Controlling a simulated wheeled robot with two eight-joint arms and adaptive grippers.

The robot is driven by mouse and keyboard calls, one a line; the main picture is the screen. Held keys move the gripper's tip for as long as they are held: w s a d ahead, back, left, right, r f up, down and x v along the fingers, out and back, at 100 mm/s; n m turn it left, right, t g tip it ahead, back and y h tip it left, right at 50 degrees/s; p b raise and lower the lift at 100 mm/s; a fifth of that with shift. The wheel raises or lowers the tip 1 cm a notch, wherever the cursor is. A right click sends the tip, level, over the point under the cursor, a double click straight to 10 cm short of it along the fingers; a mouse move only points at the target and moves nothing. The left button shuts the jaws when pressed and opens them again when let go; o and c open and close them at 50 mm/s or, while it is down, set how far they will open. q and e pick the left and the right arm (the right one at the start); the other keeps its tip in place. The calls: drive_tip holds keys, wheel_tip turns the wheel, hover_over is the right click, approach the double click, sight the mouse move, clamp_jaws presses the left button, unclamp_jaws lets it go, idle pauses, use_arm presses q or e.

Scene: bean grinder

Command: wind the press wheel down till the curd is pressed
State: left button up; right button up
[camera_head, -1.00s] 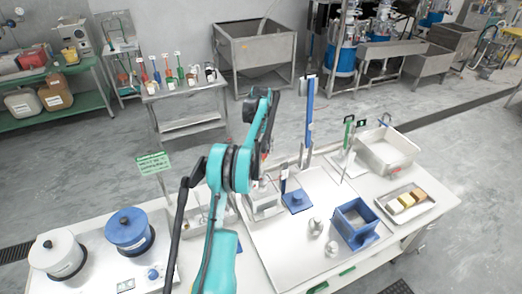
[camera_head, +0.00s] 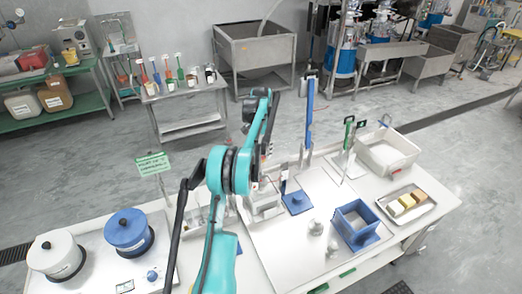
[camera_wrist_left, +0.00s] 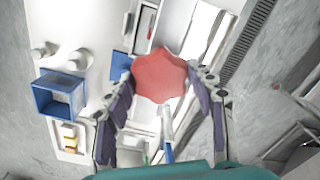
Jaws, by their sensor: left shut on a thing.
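The press wheel (camera_wrist_left: 160,80) is a red, lobed knob in the middle of the left wrist view. My left gripper (camera_wrist_left: 162,73) has a finger on each side of it and is shut on it. In the head view the teal arm reaches over the table to the pale metal press (camera_head: 264,203); the arm hides the wheel and my fingertips there. I cannot see the curd or how far the press is down. My right gripper is in neither view.
Right of the press are a blue follower plate (camera_head: 297,203), a blue open box mould (camera_head: 352,224) and small metal weights (camera_head: 316,227). Blue and white pots (camera_head: 128,230) stand left.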

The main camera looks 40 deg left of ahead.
sight(261, 150)
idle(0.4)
use_arm(q)
drive_tip(key=o, duration=1.2)
drive_tip(key=shift+c, duration=0.2)
drive_tip(key=shift+r, duration=0.1)
wheel_tip(261, 150, up, 12)
